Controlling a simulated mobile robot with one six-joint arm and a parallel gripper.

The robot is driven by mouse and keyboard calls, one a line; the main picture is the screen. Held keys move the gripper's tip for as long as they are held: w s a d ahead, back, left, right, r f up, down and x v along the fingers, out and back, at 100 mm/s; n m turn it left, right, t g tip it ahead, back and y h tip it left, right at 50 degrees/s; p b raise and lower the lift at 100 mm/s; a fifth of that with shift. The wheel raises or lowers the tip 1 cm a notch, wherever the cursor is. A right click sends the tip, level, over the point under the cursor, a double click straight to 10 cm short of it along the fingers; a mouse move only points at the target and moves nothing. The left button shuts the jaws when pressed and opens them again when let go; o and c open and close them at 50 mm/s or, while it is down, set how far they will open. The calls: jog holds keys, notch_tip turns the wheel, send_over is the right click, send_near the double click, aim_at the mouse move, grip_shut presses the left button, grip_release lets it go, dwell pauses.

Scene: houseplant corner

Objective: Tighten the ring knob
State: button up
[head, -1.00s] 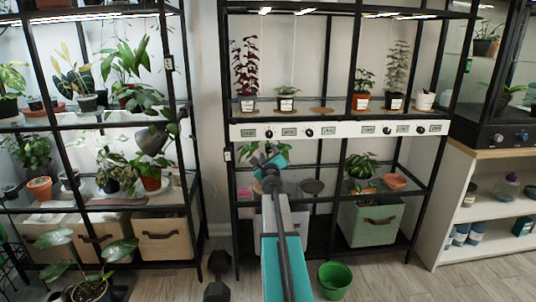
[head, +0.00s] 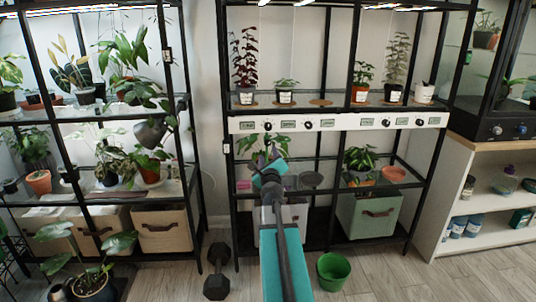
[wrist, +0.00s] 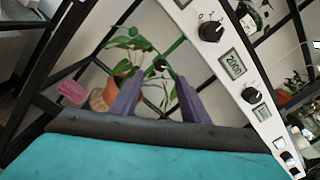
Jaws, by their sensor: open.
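A long white control panel (head: 345,122) runs along the shelf edge of the middle rack, with several black knobs and small displays. In the wrist view, one large black knob (wrist: 211,30) sits at the upper end of the panel, a second knob (wrist: 250,96) lies further down, and a third (wrist: 286,156) is near the bottom right. I cannot tell which is the ring knob. My gripper (head: 268,160) is open and empty, just below the panel's left part in the head view. In the wrist view its two dark fingers (wrist: 156,92) are spread, left of the panel, touching no knob.
A leafy plant in an orange pot (wrist: 121,88) shows behind my fingers. Black rack posts (head: 233,190) and a glass shelf with plants surround the arm. A dumbbell (head: 217,270) and a green pot (head: 333,271) stand on the floor. A glass cabinet (head: 497,105) with knobs is right.

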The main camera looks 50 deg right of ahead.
jog(key=shift+v, duration=1.95)
